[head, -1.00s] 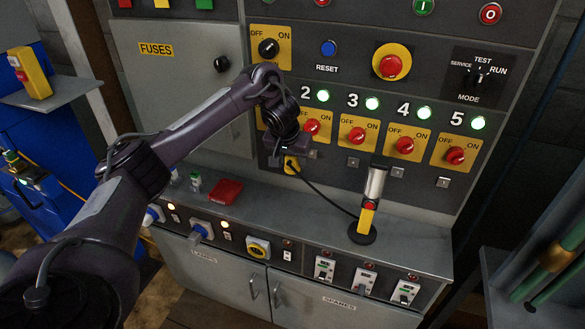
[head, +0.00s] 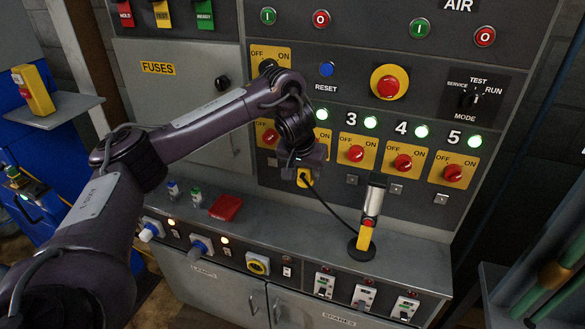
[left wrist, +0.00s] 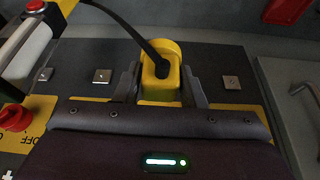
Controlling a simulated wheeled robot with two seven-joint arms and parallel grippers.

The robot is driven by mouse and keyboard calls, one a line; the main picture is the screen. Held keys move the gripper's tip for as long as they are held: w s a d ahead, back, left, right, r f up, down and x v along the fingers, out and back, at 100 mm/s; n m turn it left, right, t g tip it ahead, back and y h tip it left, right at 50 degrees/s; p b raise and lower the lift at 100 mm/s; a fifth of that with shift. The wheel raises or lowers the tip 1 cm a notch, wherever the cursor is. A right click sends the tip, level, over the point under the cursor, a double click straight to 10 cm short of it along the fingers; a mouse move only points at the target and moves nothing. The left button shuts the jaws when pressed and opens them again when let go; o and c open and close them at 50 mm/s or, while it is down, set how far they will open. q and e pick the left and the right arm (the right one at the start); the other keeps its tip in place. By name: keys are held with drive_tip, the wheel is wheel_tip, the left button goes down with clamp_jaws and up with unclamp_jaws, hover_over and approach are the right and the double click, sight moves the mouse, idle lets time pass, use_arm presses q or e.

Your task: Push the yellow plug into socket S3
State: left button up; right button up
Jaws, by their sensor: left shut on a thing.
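My left gripper (head: 305,172) is shut on the yellow plug (head: 305,182). In the left wrist view the yellow plug (left wrist: 160,78) sits between the two fingers, with a black cable leaving it. The gripper is in front of the switch panel, above the shelf. A round yellow-rimmed socket (head: 257,264) is in the lower front strip, below and left of the plug, apart from it. It looks empty, and its label is too small to read. My right gripper is not in view.
The cable runs to a lamp (head: 368,222) standing on the shelf. A red box (head: 225,207) lies on the shelf. Breakers (head: 325,285) are on the right.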

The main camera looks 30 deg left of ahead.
use_arm(q)
drive_tip(key=s+d+f+m, duration=0.1)
drive_tip(key=s+d+m, duration=0.1)
drive_tip(key=s+d, duration=1.2)
drive_tip(key=shift+s+d+h, duration=0.3)
drive_tip(key=shift+d+h, duration=0.05)
drive_tip(key=shift+h, duration=0.05)
drive_tip(key=shift+a, duration=0.1)
